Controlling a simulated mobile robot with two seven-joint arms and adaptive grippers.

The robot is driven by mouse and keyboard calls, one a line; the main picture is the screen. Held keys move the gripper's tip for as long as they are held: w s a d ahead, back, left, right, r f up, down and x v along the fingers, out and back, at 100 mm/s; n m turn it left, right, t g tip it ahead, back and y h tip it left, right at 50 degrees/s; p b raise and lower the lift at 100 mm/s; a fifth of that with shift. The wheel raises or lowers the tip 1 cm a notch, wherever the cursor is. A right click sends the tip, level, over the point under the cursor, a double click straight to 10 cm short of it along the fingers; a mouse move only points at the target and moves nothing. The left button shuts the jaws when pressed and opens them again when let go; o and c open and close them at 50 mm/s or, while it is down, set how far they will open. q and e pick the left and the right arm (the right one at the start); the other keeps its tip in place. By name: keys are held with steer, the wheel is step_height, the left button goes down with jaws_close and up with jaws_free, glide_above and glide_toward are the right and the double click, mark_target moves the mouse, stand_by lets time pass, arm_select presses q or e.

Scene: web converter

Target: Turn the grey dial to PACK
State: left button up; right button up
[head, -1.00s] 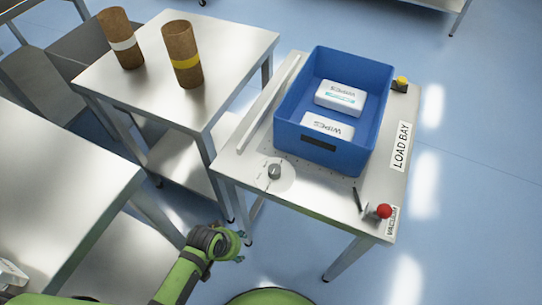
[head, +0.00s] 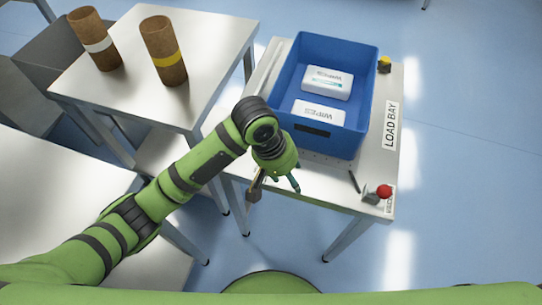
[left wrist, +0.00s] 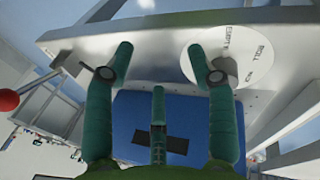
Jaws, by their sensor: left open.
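The grey dial (left wrist: 217,78) shows in the left wrist view beside the right-hand fingertip, on a round white plate (left wrist: 240,50) lettered EMPTY, ROLL and one partly covered word. I cannot tell which word the dial points at, or whether the finger touches it. My left gripper (head: 272,188) is open, pointing down over the front left of the load bay table; it hides the dial in the head view. In the left wrist view, its fingers (left wrist: 160,60) stand wide apart with nothing held between them. My right gripper is not in view.
A blue bin (head: 335,140) with two white WIPES packs stands just behind the gripper on the table (head: 385,165). A red knob (head: 384,191) and a thin black lever (head: 354,181) are at the right. Two brown rolls stand on the left table (head: 120,95).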

arm_select(q)
steer(key=w+a+r+n+y, duration=0.2)
steer(key=w, duration=0.1)
steer(key=w+a+r+n+y, duration=0.1)
steer(key=w, duration=0.1)
steer(key=shift+w+a+r, duration=0.15)
steer(key=shift+w+r, duration=0.1)
steer(key=shift+w+a+r+n+y, duration=0.15)
steer(key=shift+w+a+n+y, duration=0.05)
steer(key=shift+a+n+y, duration=0.1)
steer(key=shift+w, duration=0.1)
step_height(320, 180, down, 7)
steer(key=shift+r, duration=0.1)
jaws_close()
